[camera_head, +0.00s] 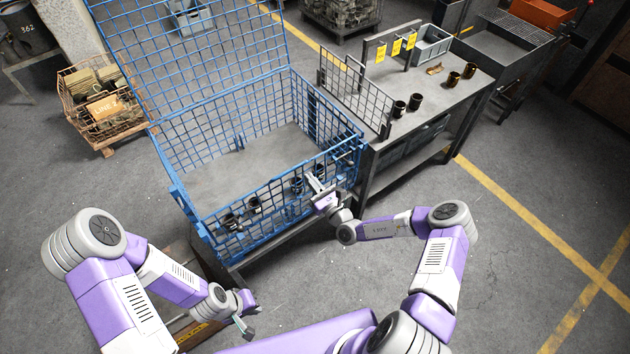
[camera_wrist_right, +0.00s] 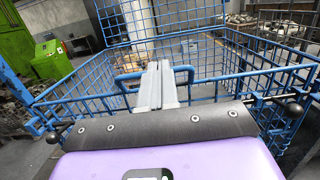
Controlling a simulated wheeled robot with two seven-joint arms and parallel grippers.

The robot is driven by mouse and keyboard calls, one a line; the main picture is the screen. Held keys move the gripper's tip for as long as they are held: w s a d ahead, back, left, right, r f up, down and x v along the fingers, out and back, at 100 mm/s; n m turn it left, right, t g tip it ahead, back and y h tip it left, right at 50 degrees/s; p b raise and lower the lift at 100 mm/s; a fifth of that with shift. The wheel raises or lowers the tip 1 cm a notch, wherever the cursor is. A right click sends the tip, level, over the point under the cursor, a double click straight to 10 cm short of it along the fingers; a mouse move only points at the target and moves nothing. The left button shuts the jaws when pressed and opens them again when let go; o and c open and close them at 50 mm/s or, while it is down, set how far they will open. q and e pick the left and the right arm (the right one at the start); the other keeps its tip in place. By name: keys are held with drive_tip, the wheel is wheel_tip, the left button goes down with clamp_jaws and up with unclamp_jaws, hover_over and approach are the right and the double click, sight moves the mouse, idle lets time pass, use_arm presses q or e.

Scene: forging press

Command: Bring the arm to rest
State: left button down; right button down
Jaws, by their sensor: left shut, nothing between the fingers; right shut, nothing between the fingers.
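My right gripper (camera_head: 316,185) is shut and empty. It is at the near right side of the blue wire basket (camera_head: 190,215), close to the upper rim. The right wrist view shows its two closed fingers (camera_wrist_right: 157,85) pointing toward the basket, with the blue rim (camera_wrist_right: 215,97) around and behind them. I cannot tell whether the fingers touch the mesh. My left gripper (camera_head: 244,327) is shut and empty, low at the bottom of the head view, in front of the basket and apart from it.
Several dark cylindrical parts (camera_head: 254,204) sit inside the basket along its near side. A worktable (camera_head: 440,95) right of the basket holds two black cups (camera_head: 415,102), two brownish cups (camera_head: 469,70) and a grey bin (camera_head: 432,44). The floor (camera_head: 510,260) at right is clear.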

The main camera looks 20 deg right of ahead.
drive_tip(key=shift+s+d+r, duration=0.25)
drive_tip(key=shift+s+r, duration=0.55)
drive_tip(key=shift+r, duration=0.05)
drive_tip(key=s+a+f+n+g+y+b, duration=0.35)
drive_tip(key=s+a+f+n+g, duration=0.3)
drive_tip(key=s+a, duration=0.25)
drive_tip(key=s+a+f+n+g+y+b, duration=0.3)
drive_tip(key=s+a+f+n+g+y, duration=0.2)
drive_tip(key=s+a+n+g, duration=0.35)
drive_tip(key=s+d+f+n+g+h+b, duration=0.2)
drive_tip(key=s+f+n+g+h+b, duration=0.15)
drive_tip(key=s+f, duration=0.35)
drive_tip(key=s+d+f+n+g+h+b, duration=0.3)
drive_tip(key=s+f+n, duration=0.2)
drive_tip(key=s+f, duration=0.2)
drive_tip(key=w+d+f+n+t+h+b, duration=0.2)
drive_tip(key=d+f+n+t+h+b, duration=0.1)
drive_tip(key=d+f+n+h+b, duration=0.1)
drive_tip(key=shift+d+f+n+b, duration=0.4)
drive_tip(key=shift+d+n+b, duration=0.25)
drive_tip(key=shift+n, duration=0.4)
